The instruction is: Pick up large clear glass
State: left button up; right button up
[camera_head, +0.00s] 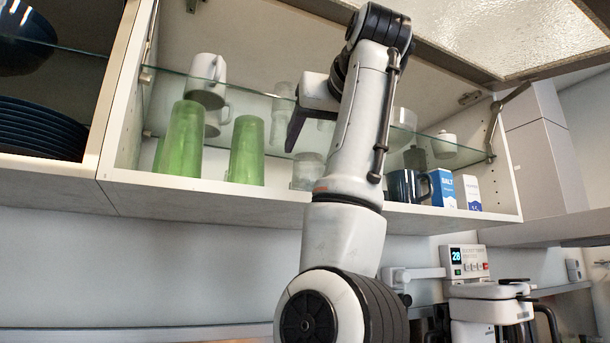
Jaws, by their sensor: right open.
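A tall clear glass (281,108) shows faintly at the glass shelf inside the open cabinet, just left of my right gripper. A shorter clear glass (306,170) stands on the cabinet floor, partly hidden by my arm. I cannot tell for sure which is the large one. My right gripper (293,143) is open, reaching into the cabinet. One dark finger shows beside the tall glass and above the short one; the other finger is hidden. I cannot tell whether it touches either glass. My left gripper is out of view.
A dark mug (405,186) and a blue salt box (444,188) stand right. The raised flap (480,35) hangs overhead. A coffee machine (488,300) is below.

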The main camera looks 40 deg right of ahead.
aim_at(312, 153)
jog(key=shift+x, duration=0.75)
jog(key=p+x, duration=0.1)
jog(key=x, duration=0.3)
jog(key=shift+w+d, duration=0.15)
jog(key=shift+w, duration=0.1)
jog(key=c, duration=1.3)
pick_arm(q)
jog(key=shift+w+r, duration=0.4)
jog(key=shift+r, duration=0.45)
pick_arm(e)
jog(key=shift+o, duration=0.2)
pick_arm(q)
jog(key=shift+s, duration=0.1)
pick_arm(e)
jog(key=shift+r, duration=0.2)
